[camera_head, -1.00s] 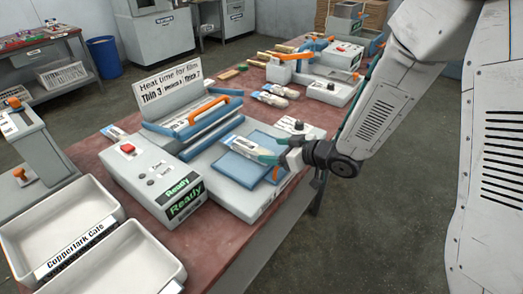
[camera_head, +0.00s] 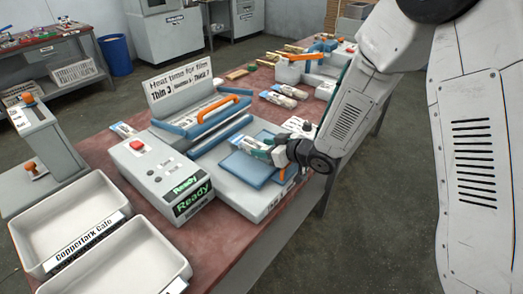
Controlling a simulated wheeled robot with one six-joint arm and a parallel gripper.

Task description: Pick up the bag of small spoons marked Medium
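A small clear bag with a blue-edged label (camera_head: 254,146) lies on the blue pad (camera_head: 236,168) of the heat sealer. Its print is too small to read, so I cannot tell if it says Medium. My gripper (camera_head: 267,151) is at the right end of this bag, low over the pad, and hides part of it. The fingers are small and overlap the bag, so I cannot tell whether they grip it. Other bags lie on the red table: one (camera_head: 123,130) behind the control box and a pair (camera_head: 280,98) behind the sealer.
The sealer's control box (camera_head: 160,175) shows green "Ready" screens. A sign with film heat times (camera_head: 180,80) stands behind the orange-handled sealing bar (camera_head: 205,106). White trays (camera_head: 68,225) labelled Coppertark Cafe are at front left. A second sealer (camera_head: 308,68) stands farther back.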

